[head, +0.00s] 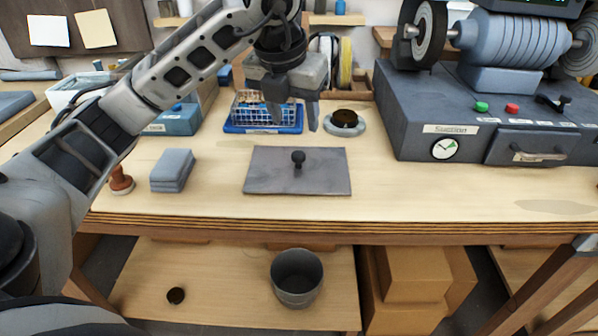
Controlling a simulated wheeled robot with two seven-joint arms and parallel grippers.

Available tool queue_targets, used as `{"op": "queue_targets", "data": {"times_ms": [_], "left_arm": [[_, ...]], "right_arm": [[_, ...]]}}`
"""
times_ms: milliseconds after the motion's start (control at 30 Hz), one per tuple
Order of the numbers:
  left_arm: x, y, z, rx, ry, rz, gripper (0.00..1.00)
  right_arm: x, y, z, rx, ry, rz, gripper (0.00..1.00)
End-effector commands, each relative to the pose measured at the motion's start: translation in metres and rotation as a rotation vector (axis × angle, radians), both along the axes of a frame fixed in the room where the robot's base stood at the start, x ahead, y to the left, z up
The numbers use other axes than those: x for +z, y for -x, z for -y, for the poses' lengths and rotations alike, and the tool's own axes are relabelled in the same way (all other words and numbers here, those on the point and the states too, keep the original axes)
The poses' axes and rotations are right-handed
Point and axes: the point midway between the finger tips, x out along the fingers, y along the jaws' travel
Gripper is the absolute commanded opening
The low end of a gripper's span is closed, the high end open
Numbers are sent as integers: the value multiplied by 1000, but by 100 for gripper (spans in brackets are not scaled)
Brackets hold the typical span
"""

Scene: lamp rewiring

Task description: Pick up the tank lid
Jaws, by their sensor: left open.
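The tank lid (265,177) is a flat grey rectangular plate with a black knob (298,158) standing at its middle. It appears to lie flat on the wooden bench. My left gripper (294,124) points down with its two fingers apart and nothing between them. In the head view it appears above and behind the knob, apart from it; its exact height is hard to tell. My right gripper is not in view.
A blue tray with a wire rack (262,130) and a round dish with a dark centre (345,122) stand behind the lid. Folded grey cloths (172,170) lie left. A suction machine (420,115) stands right. The bench's front edge (330,232) is close; bench right of the lid is clear.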

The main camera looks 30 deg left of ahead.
Motion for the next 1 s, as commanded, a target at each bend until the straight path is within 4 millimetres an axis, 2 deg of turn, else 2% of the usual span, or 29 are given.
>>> {"op": "queue_targets", "data": {"times_ms": [33,133,400,700,1000], "left_arm": [[-11,-2,-1,1,-1,-5,50],[-26,-7,-2,-1,0,-3,50],[-46,-13,-3,-2,0,-1,50],[-86,-22,-9,-3,0,-2,50],[-91,-24,-9,-4,1,1,50]], "right_arm": [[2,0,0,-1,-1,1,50],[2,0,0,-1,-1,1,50],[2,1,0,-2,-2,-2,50],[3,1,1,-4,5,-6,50],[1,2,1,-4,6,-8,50]]}}
